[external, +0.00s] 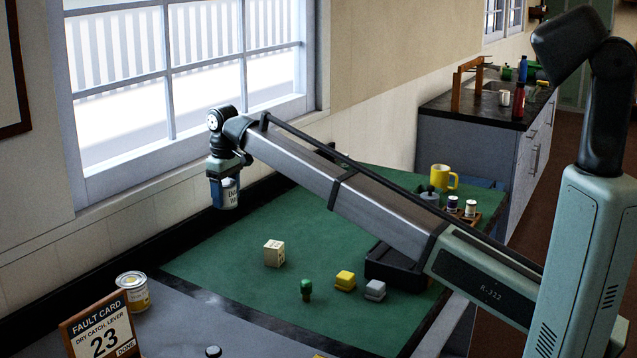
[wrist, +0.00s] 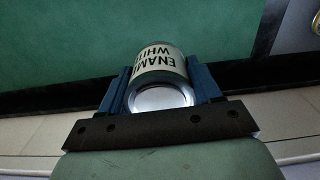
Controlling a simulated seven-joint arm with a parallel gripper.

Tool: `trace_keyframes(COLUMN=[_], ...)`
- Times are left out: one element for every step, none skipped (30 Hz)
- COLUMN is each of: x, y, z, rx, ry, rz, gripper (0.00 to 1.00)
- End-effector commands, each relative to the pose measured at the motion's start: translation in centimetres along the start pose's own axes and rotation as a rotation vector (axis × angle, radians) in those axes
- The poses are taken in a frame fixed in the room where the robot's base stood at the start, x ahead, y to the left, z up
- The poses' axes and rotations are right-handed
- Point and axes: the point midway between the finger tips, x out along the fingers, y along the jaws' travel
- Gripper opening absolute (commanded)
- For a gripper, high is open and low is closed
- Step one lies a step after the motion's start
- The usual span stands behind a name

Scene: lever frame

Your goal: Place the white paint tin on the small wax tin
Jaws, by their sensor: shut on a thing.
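The white paint tin (external: 230,195), labelled "ENAMEL WHITE" in the wrist view (wrist: 160,62), is held between the blue fingers of my gripper (external: 226,185). My gripper is shut around its sides and holds it in the air near the window wall, above the far left part of the table. In the wrist view the shiny metal end of the tin faces the camera. I cannot make out for certain which thing is the small wax tin. Two small white-and-dark cylinders (external: 461,206) stand in a wooden holder at the right back, too small to read.
A larger tin with a yellow band (external: 133,292) and a fault card (external: 100,328) stand at the lower left. On the green mat (external: 220,262) are a cream cube (external: 274,253), a green peg (external: 306,290), yellow and grey blocks, and a black tray (external: 388,265). A yellow mug (external: 443,178) stands behind.

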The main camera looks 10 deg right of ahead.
Motion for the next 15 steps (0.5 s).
trace_keyframes(x=[-0.3,-0.4,-0.5,-0.7,-0.8,-0.9,-1.1,-1.2,-1.4,-1.5,-1.6,-1.8,-1.9,-2.1,-2.3], y=[-2.5,-3.9,-5.6,-6.9,-8.2,-10.0,-11.3,-12.6,-14.3,-15.7,-16.9,-18.7,-20.0,-21.3,-22.8], z=[-0.5,-0.7,-0.9,-1.0,-1.2,-1.3,-1.4,-1.5,-1.6,-1.6,-1.6,-1.6,-1.6,-1.6,-1.5], rx=[-0.028,-0.042,-0.061,-0.075,-0.089,-0.108,-0.122,-0.136,-0.155,-0.169,-0.182,-0.2,-0.213,-0.224,-0.237], ry=[0.002,0.003,0.005,0.005,0.006,0.007,0.008,0.009,0.009,0.01,0.011,0.011,0.012,0.012,0.013], rz=[-0.001,-0.001,-0.001,-0.002,-0.002,-0.002,-0.003,-0.003,-0.004,-0.004,-0.004,-0.005,-0.005,-0.006,-0.006], gripper=[0.25,0.25,0.25,0.25,0.25,0.25,0.25,0.25,0.25,0.25,0.25,0.25,0.25,0.25,0.25])
